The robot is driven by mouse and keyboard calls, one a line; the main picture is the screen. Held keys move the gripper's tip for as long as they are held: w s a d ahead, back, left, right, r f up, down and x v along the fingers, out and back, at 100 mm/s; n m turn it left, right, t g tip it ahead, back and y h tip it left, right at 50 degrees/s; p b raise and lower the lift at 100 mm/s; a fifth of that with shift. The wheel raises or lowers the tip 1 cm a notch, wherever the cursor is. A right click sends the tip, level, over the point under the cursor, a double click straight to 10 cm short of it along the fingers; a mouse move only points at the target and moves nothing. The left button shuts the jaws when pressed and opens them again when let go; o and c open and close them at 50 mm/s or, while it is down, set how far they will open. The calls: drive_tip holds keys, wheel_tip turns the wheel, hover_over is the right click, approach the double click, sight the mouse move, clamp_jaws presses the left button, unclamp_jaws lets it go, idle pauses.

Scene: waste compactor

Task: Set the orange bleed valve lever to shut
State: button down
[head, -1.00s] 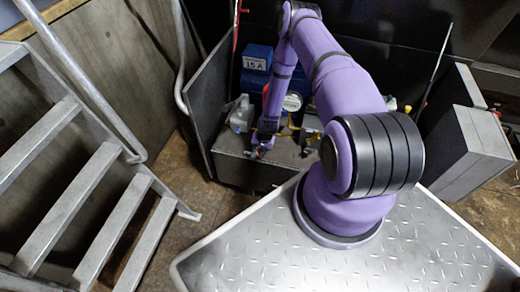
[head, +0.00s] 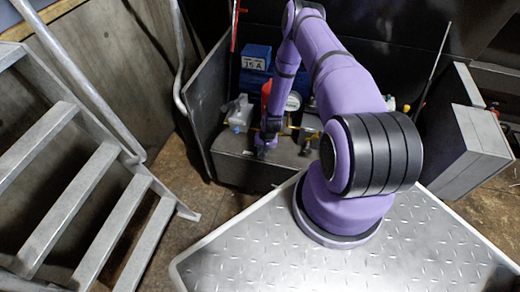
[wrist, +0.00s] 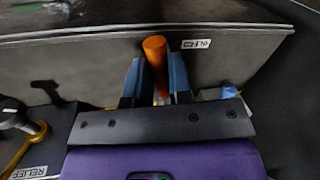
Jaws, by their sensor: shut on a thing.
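The orange bleed valve lever (wrist: 155,52) stands between the two blue fingers of my gripper (wrist: 157,80) in the wrist view. My gripper is shut on it, and the lever's tip sticks out past the fingers. Its lower part is hidden by the fingers and the hand. A small white label (wrist: 196,44), too blurred to read surely, sits just right of the lever. In the head view my arm reaches down to the dark unit, and the lever cannot be made out there.
A yellow-handled valve (wrist: 22,150) with a RELIEF label (wrist: 28,172) is at the left in the wrist view. In the head view, a blue box (head: 256,58), a round gauge (head: 293,101) and an upright dark panel (head: 207,100) crowd the unit. Metal stairs (head: 90,190) stand left.

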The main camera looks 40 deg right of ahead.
drive_tip(key=d+n, duration=0.2)
drive_tip(key=n, duration=0.1)
drive_tip(key=s+d+n+g, duration=0.1)
drive_tip(key=d+n, duration=0.1)
drive_tip(key=n, duration=0.1)
drive_tip(key=d+n, duration=0.2)
drive_tip(key=n, duration=0.1)
drive_tip(key=shift+s+g, duration=0.15)
drive_tip(key=shift+g, duration=0.15)
drive_tip(key=shift+w+d+n+g, duration=0.15)
drive_tip(key=shift+d+n, duration=0.35)
drive_tip(key=shift+n, duration=0.3)
drive_tip(key=shift+w+d+n+g, duration=0.15)
drive_tip(key=shift+d+n, duration=0.3)
drive_tip(key=shift+n, duration=0.35)
drive_tip(key=c, duration=1)
unclamp_jaws()
drive_tip(key=shift+c, duration=0.2)
drive_tip(key=shift+r, duration=0.1)
wheel_tip(320, 180, up, 7)
drive_tip(key=d, duration=0.1)
drive_tip(key=shift+w+d, duration=0.2)
drive_tip(key=shift+w, duration=0.15)
